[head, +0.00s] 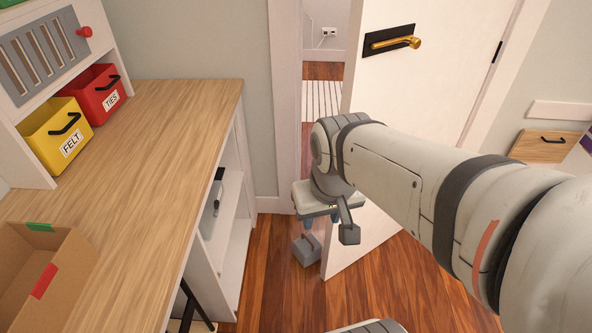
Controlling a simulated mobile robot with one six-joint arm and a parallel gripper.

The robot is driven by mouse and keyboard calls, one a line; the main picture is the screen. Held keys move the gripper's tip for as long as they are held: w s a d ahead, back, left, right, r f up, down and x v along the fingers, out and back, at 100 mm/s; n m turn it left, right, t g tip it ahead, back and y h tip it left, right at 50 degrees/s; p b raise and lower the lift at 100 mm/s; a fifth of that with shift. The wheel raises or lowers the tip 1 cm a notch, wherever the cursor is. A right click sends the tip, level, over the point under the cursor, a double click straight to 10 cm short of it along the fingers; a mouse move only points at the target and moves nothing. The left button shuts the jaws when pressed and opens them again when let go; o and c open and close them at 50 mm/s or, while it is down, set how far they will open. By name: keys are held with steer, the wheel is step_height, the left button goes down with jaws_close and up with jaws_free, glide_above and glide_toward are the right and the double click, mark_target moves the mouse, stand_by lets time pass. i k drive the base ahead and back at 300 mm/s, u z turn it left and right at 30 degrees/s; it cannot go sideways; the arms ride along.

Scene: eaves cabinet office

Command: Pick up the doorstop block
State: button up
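The doorstop block (305,251) looks like a small grey block with a sloping top. It is low in the doorway, just left of the door's free edge, and seems to rest on the wooden floor. My gripper (321,221) points down above it, and its light grey body hides part of the space over the block. A gap seems to remain between the fingers and the block.
The white door (424,88) stands ajar beside my gripper, with a brass handle (397,42). A wooden-topped cabinet (165,130) fills the left, holding a yellow bin (43,137), a red bin (94,83) and a cardboard box (75,262). Bare floor (262,285) lies between cabinet and door.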

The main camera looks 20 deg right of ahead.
mark_target(306, 249)
steer(key=u, duration=0.05)
steer(key=i, duration=1)
steer(key=z, duration=0.05)
